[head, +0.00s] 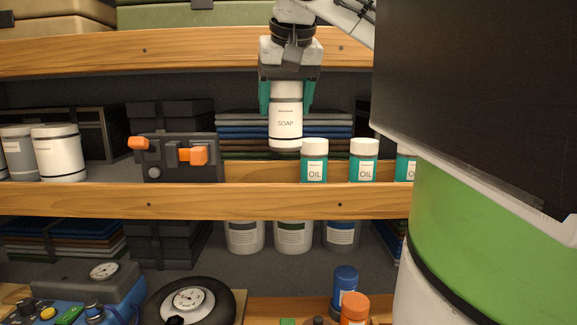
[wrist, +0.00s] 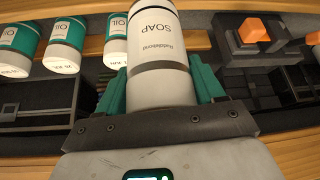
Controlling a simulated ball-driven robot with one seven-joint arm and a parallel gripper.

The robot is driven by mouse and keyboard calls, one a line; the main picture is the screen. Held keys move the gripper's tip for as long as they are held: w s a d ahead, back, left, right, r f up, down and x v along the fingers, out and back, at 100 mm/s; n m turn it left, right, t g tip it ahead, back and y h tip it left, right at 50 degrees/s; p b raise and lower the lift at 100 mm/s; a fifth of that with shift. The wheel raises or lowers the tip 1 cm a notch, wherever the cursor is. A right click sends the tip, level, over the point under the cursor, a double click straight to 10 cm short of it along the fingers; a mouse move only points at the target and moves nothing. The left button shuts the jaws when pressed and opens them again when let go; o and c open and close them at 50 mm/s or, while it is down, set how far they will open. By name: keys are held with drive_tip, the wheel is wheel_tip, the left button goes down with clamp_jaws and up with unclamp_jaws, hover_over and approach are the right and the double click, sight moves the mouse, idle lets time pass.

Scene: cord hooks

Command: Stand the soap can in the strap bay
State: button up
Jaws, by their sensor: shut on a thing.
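The soap can (head: 286,128), white with a dark band and the word SOAP, hangs upright in my gripper (head: 287,106). The teal fingers are shut on its upper part, one on each side. In the head view its base overlaps the left oil can's cap, and I cannot tell how far apart they are in depth. In the wrist view the soap can (wrist: 162,50) appears upside down between the fingers (wrist: 160,88). No bay is marked as the strap bay; a stack of folded coloured layers (head: 240,132) lies behind the can.
Teal oil cans with white caps (head: 314,165) (head: 363,165) stand on the middle shelf (head: 250,201), right of and below the soap can. A dark box with orange handles (head: 180,157) is to the left. White canisters (head: 58,150) stand far left. The upper shelf edge (head: 180,48) is close to my gripper.

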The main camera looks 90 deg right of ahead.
sight(272, 113)
drive_tip(key=shift+w+d+f+p, duration=0.1)
drive_tip(key=shift+w+d+f, duration=0.8)
drive_tip(key=shift+d+f, duration=0.9)
drive_tip(key=shift+w+d+f+p, duration=0.15)
drive_tip(key=shift+w+d+f, duration=1)
drive_tip(key=shift+f, duration=0.9)
drive_tip(key=shift+w+d+f+p, duration=0.1)
drive_tip(key=shift+w+d+f, duration=0.55)
drive_tip(key=shift+d+f, duration=1.25)
drive_tip(key=shift+a+f, duration=0.1)
drive_tip(key=shift+f, duration=0.1)
drive_tip(key=o, duration=1.3)
